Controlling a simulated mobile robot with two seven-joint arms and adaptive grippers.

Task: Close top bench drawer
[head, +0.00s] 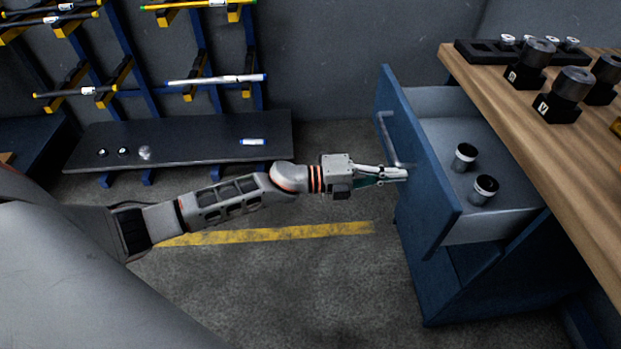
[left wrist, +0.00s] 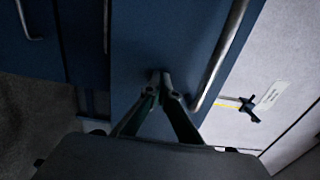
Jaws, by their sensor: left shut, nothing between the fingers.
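The top bench drawer (head: 425,165) is blue-fronted and stands open, pulled out to the left of the bench in the head view. Its bar handle (head: 388,137) runs along the front. Two dark cylinders with light rims, one (head: 464,157) behind the other (head: 484,190), stand inside the drawer. My left gripper (head: 404,174) is shut and empty, its tips at the drawer front beside the handle. In the left wrist view the fingertips (left wrist: 161,82) are against or very close to the blue front, left of the handle (left wrist: 222,55); contact is unclear. My right gripper is not in view.
The wooden bench top (head: 545,140) carries black holders with dark parts and a black rack (head: 480,52). A blue rack with bars and a dark low shelf (head: 190,140) stands at the back left. The floor before the drawer is clear, with a yellow line (head: 290,233).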

